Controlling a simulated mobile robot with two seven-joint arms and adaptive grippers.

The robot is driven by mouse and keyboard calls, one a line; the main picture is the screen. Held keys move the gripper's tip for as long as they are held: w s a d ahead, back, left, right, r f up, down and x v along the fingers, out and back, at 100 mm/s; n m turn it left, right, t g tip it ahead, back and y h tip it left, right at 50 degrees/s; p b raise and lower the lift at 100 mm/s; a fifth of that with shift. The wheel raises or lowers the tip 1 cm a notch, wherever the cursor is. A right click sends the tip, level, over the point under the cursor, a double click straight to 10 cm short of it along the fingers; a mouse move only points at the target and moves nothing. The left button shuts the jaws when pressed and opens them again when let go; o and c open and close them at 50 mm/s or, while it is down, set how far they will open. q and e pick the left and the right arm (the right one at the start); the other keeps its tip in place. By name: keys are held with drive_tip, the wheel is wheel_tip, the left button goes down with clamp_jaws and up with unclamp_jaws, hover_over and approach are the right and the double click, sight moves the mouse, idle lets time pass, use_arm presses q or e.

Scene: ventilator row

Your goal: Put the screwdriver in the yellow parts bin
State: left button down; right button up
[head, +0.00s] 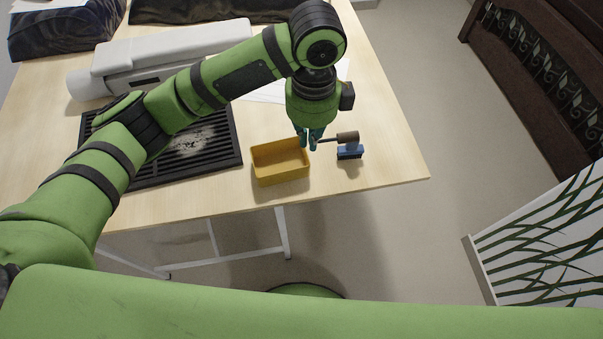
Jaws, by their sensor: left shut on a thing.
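The yellow parts bin (281,172) stands near the front edge of the wooden table, and the part of its inside that shows looks empty. My left gripper (311,143) points down just right of the bin's back right corner. It is shut on the screwdriver (347,137), whose brown handle sticks out to the right and whose thin shaft runs to the fingers. The tip is hidden at the fingers. My right gripper does not show.
A small blue block (350,153) with a dark top sits just below the screwdriver handle. A black slatted grille (215,160) lies left of the bin. A white device (160,50) and dark bags are farther back. The table's right front corner is clear.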

use_arm(q)
drive_tip(key=shift+s+d, duration=0.1)
drive_tip(key=shift+d, duration=0.1)
drive_tip(key=a+f+p, duration=0.1)
drive_tip(key=a+f, duration=0.2)
drive_tip(key=w+a+f+p, duration=0.1)
drive_tip(key=a+f, duration=0.3)
drive_tip(key=w+a+f+p, duration=0.1)
drive_tip(key=a+f+p, duration=0.1)
drive_tip(key=a+f, duration=0.1)
drive_tip(key=shift+a+f, duration=0.35)
drive_tip(key=shift+a, duration=0.2)
drive_tip(key=shift+w+f, duration=0.1)
drive_tip(key=shift+f, duration=0.05)
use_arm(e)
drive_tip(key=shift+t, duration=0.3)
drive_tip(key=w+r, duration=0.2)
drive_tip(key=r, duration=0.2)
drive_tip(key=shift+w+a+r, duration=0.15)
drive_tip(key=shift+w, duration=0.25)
use_arm(q)
drive_tip(key=shift+f, duration=0.6)
drive_tip(key=c, duration=1.4)
unclamp_jaws()
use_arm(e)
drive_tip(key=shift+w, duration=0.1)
